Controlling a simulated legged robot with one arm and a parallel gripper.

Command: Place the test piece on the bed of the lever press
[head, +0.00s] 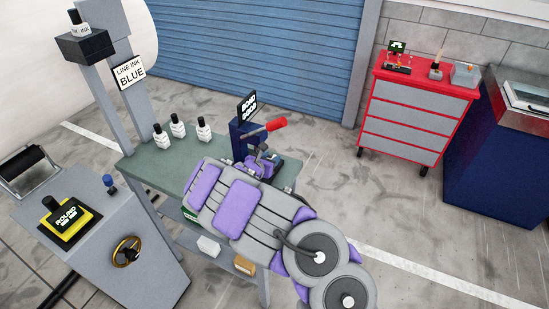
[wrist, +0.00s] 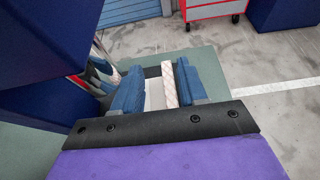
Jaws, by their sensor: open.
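The lever press (head: 240,140) is dark blue with a red-tipped lever (head: 277,124) and stands on the green bench. Its dark blue body (wrist: 35,88) fills the left of the wrist view. My gripper (wrist: 158,80) is open, its two blue fingers apart beside the press. A pale, speckled strip (wrist: 169,84), likely the test piece, shows between the fingers, closer to the right one. A light grey surface lies left of the strip, with a dark edge behind it; I cannot tell whether this is the bed. In the head view, my arm and gripper (head: 262,158) hide the press's lower front.
A "BOND GOOD" sign (head: 247,107) tops the press. Several white bottles (head: 177,126) stand on the green bench (head: 150,165), left of the press. A red drawer cabinet (head: 415,115) stands at back right. Floor between is clear.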

